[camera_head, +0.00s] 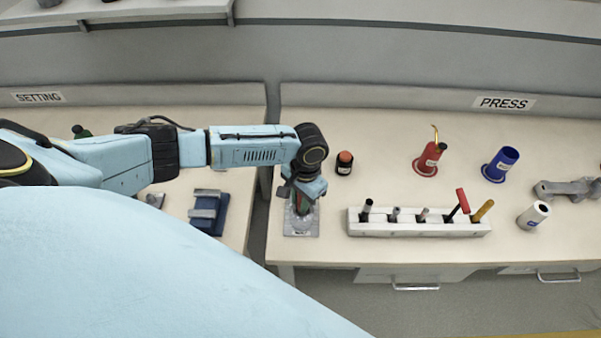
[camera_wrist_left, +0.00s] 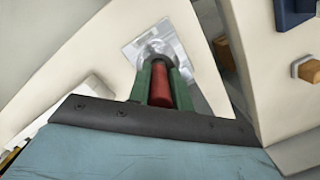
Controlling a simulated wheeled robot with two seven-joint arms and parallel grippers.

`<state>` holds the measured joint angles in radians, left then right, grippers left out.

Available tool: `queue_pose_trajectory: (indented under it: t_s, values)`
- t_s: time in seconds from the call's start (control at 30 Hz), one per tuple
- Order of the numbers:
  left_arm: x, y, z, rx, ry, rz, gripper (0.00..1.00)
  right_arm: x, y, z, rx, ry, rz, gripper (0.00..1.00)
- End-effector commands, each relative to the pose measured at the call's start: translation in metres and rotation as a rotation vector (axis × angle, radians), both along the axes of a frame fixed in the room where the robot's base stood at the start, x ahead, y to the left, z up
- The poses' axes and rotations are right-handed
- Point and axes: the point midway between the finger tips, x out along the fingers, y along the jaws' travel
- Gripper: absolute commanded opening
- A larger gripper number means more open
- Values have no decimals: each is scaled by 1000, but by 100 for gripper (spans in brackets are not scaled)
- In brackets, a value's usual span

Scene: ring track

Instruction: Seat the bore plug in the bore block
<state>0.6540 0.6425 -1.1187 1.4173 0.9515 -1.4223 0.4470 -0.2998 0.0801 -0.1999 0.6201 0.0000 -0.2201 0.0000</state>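The bore block (camera_head: 301,227) is a silver metal piece on a square base plate, near the front left corner of the PRESS bench. It also shows in the left wrist view (camera_wrist_left: 147,47), straight ahead of my fingers. My left gripper (camera_head: 304,203) points down right over the block. In the left wrist view its two green fingers stand on either side of a red cylinder, the bore plug (camera_wrist_left: 160,86), and appear shut on it. The plug's far end lines up with the block's bore. I cannot tell how far it is inside. My right gripper is in neither view.
A white rack (camera_head: 420,229) with several tools stands right of the block. Behind are a dark jar with an orange top (camera_head: 344,163), a red oil can (camera_head: 428,160) and a blue cup (camera_head: 501,165). A gap separates this bench from the SETTING bench (camera_head: 120,120).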

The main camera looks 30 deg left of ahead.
Motion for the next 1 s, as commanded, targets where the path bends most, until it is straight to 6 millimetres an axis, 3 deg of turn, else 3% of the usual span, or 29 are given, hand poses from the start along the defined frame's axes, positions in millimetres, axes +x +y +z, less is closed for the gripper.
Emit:
queue_pose_trajectory:
  t_s: [0.03,0.2,0.57,1.0]
  values:
    - [0,0,0,0,-1,0,27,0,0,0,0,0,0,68]
    - [0,0,1,0,-1,0,46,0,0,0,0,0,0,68]
    - [2,-1,9,-2,-3,0,46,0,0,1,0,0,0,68]
    - [13,-3,98,-2,-5,0,46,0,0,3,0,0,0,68]
